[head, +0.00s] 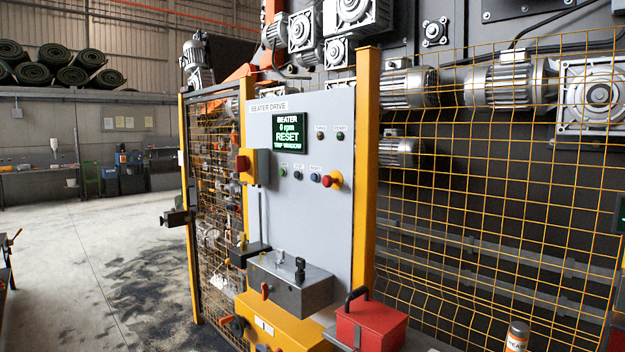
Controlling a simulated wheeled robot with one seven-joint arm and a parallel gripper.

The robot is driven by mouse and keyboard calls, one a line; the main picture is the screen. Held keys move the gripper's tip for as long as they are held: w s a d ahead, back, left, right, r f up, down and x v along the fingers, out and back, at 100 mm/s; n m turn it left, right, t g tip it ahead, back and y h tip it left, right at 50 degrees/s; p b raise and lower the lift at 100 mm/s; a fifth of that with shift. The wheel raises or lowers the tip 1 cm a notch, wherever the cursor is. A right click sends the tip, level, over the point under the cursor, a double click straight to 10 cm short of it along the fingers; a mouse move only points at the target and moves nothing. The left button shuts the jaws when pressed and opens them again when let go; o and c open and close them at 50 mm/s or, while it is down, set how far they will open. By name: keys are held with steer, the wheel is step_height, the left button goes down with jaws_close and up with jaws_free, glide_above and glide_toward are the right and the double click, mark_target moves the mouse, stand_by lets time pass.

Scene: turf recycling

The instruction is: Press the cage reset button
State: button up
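A grey control panel (318,215) headed "BEATER DRIVE" stands between yellow posts. My gripper is not in view.
Yellow mesh cage (480,215) runs right of the panel; a mesh gate (215,190) is at left. A grey box (290,285), a yellow box (270,322) and a red case (371,325) sit below the panel. A bottle (517,337) stands lower right. Open floor (90,260) lies left.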

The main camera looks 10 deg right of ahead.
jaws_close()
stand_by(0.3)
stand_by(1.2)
